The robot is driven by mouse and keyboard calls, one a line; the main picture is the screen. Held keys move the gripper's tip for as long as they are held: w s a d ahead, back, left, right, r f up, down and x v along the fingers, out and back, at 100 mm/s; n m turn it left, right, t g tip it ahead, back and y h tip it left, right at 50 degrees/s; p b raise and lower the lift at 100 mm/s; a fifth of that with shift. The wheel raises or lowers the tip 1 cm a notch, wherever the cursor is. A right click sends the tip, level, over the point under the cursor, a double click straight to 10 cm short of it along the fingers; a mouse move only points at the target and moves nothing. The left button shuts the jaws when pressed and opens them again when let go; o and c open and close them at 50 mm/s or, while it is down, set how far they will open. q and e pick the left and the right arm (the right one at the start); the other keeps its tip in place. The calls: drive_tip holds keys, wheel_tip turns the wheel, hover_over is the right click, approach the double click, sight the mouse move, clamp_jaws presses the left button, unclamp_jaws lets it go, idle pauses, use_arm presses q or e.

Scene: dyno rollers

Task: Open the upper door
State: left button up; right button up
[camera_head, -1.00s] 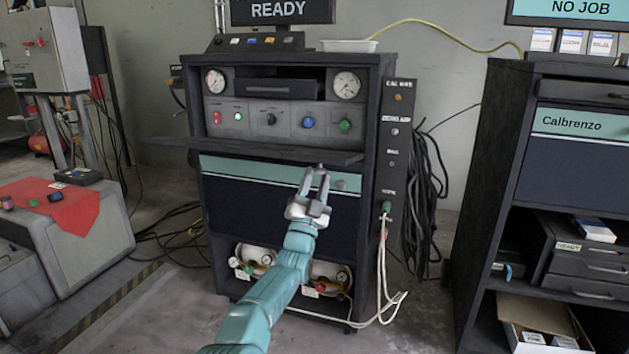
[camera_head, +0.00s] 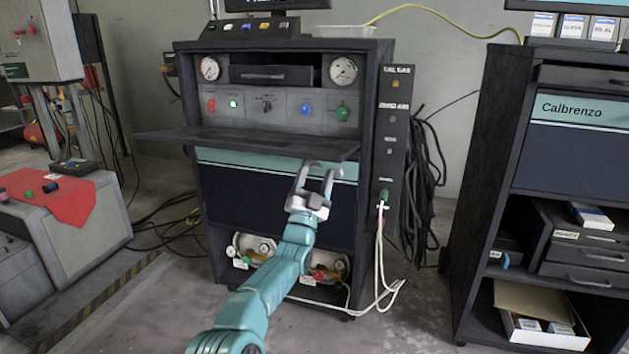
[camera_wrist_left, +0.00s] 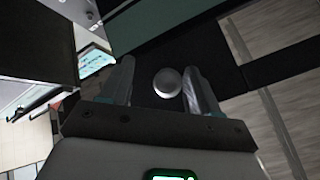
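The grey cabinet has a dark door panel with a teal top stripe (camera_head: 245,160) below a jutting dark ledge (camera_head: 250,142). A round silver knob (camera_wrist_left: 167,82) shows in the wrist view, between the two fingers of my left gripper (camera_wrist_left: 161,90), with a gap on each side. In the head view my left gripper (camera_head: 317,178) is open in front of the right part of the teal stripe, just under the ledge, and hides the knob. I cannot tell how far the fingertips reach around the knob. My right gripper is not in view.
Gauges, buttons and a small drawer (camera_head: 271,75) sit above the ledge. A connector panel (camera_head: 390,130) with a white hose stands at the right side. Gas cylinders (camera_head: 252,246) lie in the lower bay. A second cabinet (camera_head: 580,155) stands farther right.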

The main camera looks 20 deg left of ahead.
use_arm(q)
drive_tip(key=shift+s+f, duration=0.1)
drive_tip(key=v, duration=1.6)
drive_tip(key=shift+p, duration=0.45)
drive_tip(key=shift+s, duration=0.1)
